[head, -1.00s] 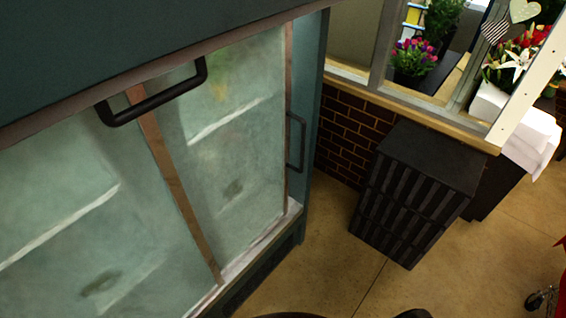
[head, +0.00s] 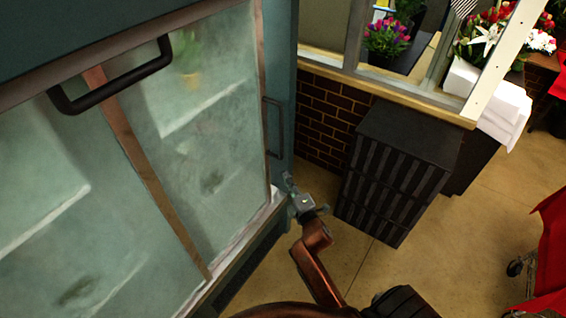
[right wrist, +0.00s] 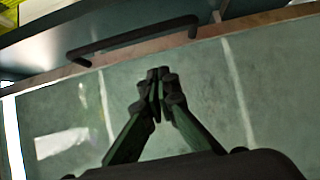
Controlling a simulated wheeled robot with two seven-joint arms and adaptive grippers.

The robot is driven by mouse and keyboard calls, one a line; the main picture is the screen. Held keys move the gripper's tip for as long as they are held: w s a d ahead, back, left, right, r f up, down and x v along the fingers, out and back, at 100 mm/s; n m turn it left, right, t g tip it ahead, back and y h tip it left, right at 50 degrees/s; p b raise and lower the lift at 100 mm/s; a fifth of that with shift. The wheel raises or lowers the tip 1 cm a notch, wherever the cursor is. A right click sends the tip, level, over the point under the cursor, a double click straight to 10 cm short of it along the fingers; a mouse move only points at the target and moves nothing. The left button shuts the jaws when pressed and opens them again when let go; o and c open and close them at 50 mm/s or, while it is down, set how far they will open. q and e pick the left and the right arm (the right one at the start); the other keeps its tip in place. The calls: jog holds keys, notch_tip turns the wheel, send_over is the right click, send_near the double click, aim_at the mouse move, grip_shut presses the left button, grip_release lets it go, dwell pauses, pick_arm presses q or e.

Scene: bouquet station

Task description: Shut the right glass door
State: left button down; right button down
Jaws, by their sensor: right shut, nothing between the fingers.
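The glass-fronted cabinet fills the left of the head view, with pale shelves behind hazy glass. Its right glass pane (head: 205,130) lies between a brown upright strip and the cabinet's dark right side. A slim dark handle (head: 272,128) runs along this pane's right edge. A larger black handle (head: 110,82) stands out farther left, nearer the camera. Whether the right door stands ajar is hard to tell. My right gripper (head: 289,182) is shut and empty by the pane's lower right corner; contact is unclear. The right wrist view shows its closed fingers (right wrist: 157,78) before glass and a black handle (right wrist: 130,40).
A dark slatted box (head: 400,165) stands on the floor right of the cabinet, by a brick wall (head: 325,115). Flowers (head: 385,38) show behind the window frame. A red-draped cart (head: 550,255) stands at the right edge. Open floor (head: 450,250) lies between.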

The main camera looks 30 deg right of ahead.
send_near(282, 153)
jog(key=w+a+r, duration=0.3)
jog(key=w+a, duration=0.1)
jog(key=w, duration=0.1)
jog(key=d, duration=0.1)
jog(key=w+d, duration=0.2)
jog(key=d, duration=0.1)
jog(key=shift+r, duration=0.1)
jog(key=w+d+b, duration=0.1)
jog(key=w+d, duration=0.3)
jog(key=d, duration=0.6)
jog(key=shift+w+d, duration=0.2)
jog(key=shift+d, duration=0.1)
